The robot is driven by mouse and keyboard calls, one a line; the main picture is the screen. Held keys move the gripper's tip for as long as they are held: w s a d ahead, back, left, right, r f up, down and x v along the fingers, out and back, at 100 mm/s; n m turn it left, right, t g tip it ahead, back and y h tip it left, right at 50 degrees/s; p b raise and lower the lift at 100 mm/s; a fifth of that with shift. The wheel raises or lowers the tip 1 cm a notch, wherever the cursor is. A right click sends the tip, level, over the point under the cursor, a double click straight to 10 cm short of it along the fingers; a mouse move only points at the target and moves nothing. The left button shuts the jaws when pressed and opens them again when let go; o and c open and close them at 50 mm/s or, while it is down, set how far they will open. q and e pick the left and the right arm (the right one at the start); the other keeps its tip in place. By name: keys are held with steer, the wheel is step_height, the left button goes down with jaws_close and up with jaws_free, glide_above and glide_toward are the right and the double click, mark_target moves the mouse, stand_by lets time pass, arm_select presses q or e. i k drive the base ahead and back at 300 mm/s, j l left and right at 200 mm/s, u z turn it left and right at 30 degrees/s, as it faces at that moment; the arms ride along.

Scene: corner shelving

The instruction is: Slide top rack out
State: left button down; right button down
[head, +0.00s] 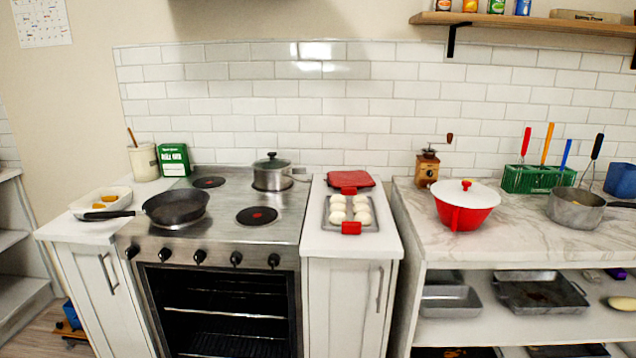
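The oven (215,231) stands left of centre, with its front opening uncovered and dark inside. The top rack (225,314) shows as a thin pale bar across the opening and appears to be inside the oven. A lower rack (225,343) with several wires shows beneath it, partly cut off by the bottom of the picture. The oven door is not visible. Neither of my grippers is in view.
A black pan (175,207) and a lidded pot (271,174) are on the stovetop. A tray of white buns (350,212) lies on the counter to the right. White cabinets (345,305) flank the oven. Shelving (510,328) at right holds baking pans.

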mark_target(189, 310)
steer(key=j, duration=0.8)
steer(key=k+j, duration=0.1)
steer(key=j, duration=1.15)
steer(key=i+z, duration=0.05)
